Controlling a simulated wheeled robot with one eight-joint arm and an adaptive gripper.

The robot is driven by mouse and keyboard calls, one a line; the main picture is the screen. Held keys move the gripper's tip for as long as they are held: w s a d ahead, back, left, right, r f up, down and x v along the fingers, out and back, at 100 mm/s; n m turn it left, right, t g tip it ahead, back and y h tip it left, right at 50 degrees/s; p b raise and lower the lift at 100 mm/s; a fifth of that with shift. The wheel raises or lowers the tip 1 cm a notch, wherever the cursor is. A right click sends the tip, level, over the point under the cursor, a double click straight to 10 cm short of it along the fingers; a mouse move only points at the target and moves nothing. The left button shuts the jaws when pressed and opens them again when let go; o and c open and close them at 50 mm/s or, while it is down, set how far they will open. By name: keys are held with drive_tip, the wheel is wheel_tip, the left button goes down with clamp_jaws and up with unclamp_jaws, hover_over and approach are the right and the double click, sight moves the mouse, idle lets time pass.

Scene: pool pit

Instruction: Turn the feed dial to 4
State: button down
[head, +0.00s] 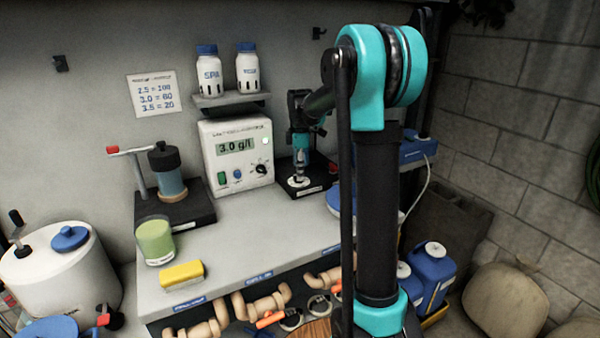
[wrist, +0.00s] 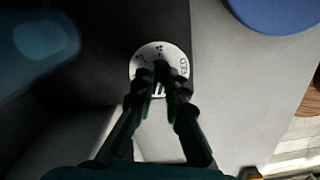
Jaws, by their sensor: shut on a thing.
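A white round dial face (head: 298,182) with dark marks sits on a black base right of the display box. It also shows in the wrist view (wrist: 143,59), partly covered by my fingers. My gripper (head: 300,168) points straight down over it. In the wrist view my gripper's fingertips (wrist: 159,82) are close together at the dial's middle, shut on its knob. The knob is mostly hidden between the fingers, and I cannot read its setting.
The display box (head: 236,155) reads 3.0 g/l and has its own small black knob. A black stand (head: 175,208) with a jar, a green cup (head: 155,241) and a yellow sponge (head: 182,275) are left. The bench front (head: 255,240) is clear. Two bottles stand on a shelf (head: 230,98) above.

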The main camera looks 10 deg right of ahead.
drive_tip(key=m, duration=0.4)
drive_tip(key=shift+m, duration=0.3)
drive_tip(key=m, duration=0.3)
drive_tip(key=shift+s+m, duration=0.1)
drive_tip(key=shift+m, duration=0.2)
drive_tip(key=m, duration=0.4)
drive_tip(key=shift+a, duration=0.15)
drive_tip(key=m, duration=0.9)
drive_tip(key=shift+a+m, duration=0.15)
drive_tip(key=shift+m, duration=0.15)
drive_tip(key=m, duration=0.3)
drive_tip(key=shift+m, duration=0.3)
drive_tip(key=m, duration=0.4)
drive_tip(key=shift+a, duration=0.1)
drive_tip(key=shift+m, duration=2.1)
